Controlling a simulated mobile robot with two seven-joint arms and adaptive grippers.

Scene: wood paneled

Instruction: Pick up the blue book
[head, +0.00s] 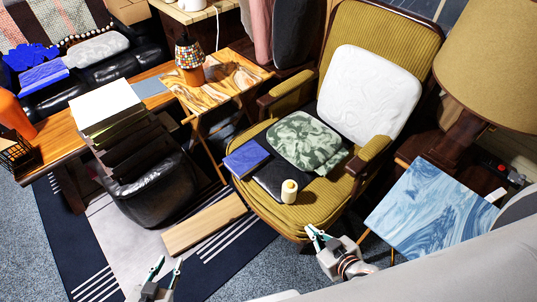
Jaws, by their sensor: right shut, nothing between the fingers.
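A blue book (246,158) lies on the left side of the mustard corduroy armchair seat (270,208), beside a dark flat item (281,180) and a green-and-white marbled cushion (304,141). My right gripper (316,233) is shut and empty near the front right of the chair, apart from the book. My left gripper (168,264) is at the bottom of the view, over the rug, with its fingers apart and nothing between them. It is well below and left of the book in the picture.
A small cream jar (289,191) stands on the seat in front of the dark item. A wooden plank (204,222) lies on the rug left of the chair. A blue marbled tabletop (431,208) is at right. Another blue book-like item (43,77) lies on the black sofa.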

